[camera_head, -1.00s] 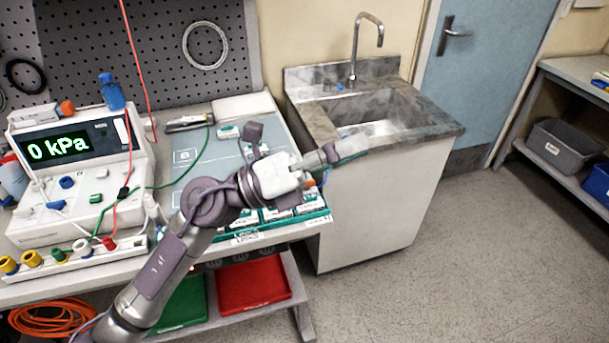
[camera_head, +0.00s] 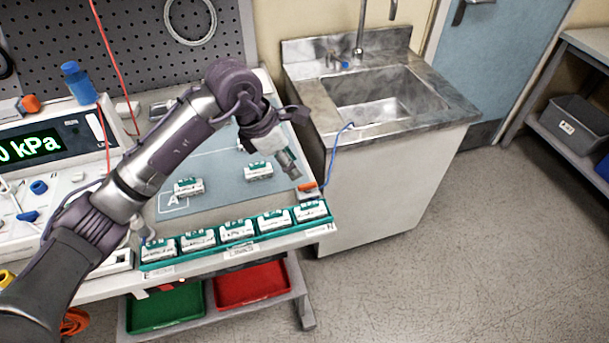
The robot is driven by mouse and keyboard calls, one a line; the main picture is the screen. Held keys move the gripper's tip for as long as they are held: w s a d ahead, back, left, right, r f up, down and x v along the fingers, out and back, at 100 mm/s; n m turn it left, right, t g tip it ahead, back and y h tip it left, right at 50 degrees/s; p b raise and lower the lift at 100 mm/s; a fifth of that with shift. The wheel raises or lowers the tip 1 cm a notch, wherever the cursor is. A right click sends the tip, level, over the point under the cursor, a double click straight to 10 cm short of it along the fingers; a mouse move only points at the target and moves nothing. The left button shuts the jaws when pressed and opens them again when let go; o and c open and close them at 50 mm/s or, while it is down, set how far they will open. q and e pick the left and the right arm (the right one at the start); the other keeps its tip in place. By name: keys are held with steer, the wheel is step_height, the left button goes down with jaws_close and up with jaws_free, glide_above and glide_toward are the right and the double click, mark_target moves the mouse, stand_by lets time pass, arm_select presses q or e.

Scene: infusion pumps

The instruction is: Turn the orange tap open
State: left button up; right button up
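The orange tap (camera_head: 307,187) is a small orange handle on a white block at the right end of the bench, beside the sink unit. A blue tube rises from beside it toward the sink. My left gripper (camera_head: 291,166) points down and right, just above and left of the tap, apparently apart from it. Its fingers show side-on and small, so I cannot tell whether they are open. Nothing visible is held. My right gripper is not in view.
Several white-and-green modules (camera_head: 237,231) stand in a row along the bench's front edge. Two more (camera_head: 188,187) lie on the grey-blue mat (camera_head: 217,190). A kPa display unit (camera_head: 40,148) stands at left, the sink (camera_head: 385,98) at back right.

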mark_target(307, 184)
arm_select(q)
steer(key=p+x, duration=0.1)
steer(key=x, duration=0.6)
steer(key=shift+w+d+f, duration=0.15)
steer(key=shift+w, duration=0.05)
steer(key=shift+d+f, duration=0.1)
steer(key=shift+f, duration=0.3)
steer(key=c, duration=0.6)
jaws_close()
steer(key=shift+w, duration=0.1)
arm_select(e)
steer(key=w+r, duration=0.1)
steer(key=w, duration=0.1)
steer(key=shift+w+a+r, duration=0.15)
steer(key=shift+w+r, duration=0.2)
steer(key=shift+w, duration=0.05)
